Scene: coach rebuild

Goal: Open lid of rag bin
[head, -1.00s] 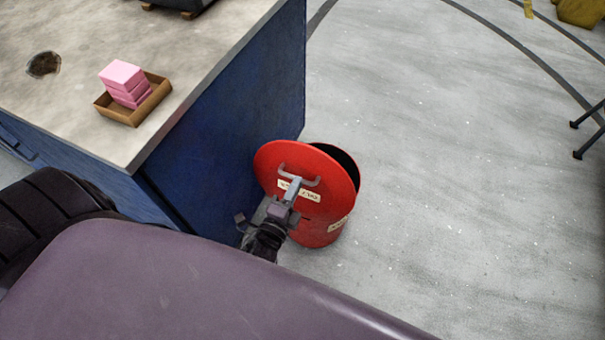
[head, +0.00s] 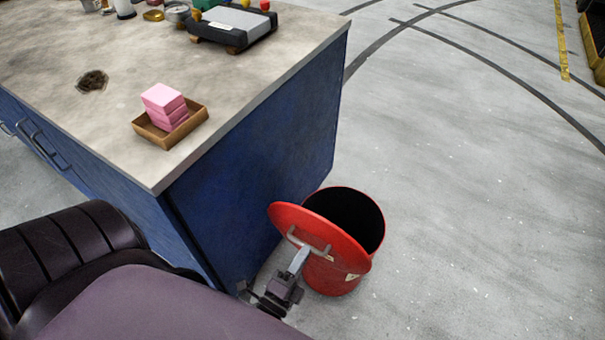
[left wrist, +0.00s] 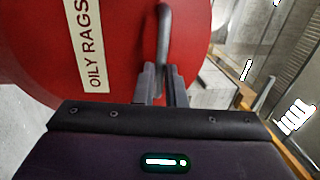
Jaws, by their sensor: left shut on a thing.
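The red rag bin (head: 334,276) stands on the floor against the end of the blue bench. Its round red lid (head: 342,257) is tilted up steeply on the near side, and the dark inside of the bin shows behind it. A grey bar handle (head: 308,243) crosses the lid's outer face. My left gripper (head: 299,262) is shut on this handle. In the left wrist view the fingers (left wrist: 162,82) close around the handle (left wrist: 163,40), beside the lid's "OILY RAGS" label (left wrist: 92,45). My right gripper is not in view.
The blue bench (head: 255,160) stands close on the bin's left. On its top are a wooden tray (head: 160,137) with pink blocks (head: 166,108) and a dark scale-like device (head: 235,27). The floor right of the bin is clear.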

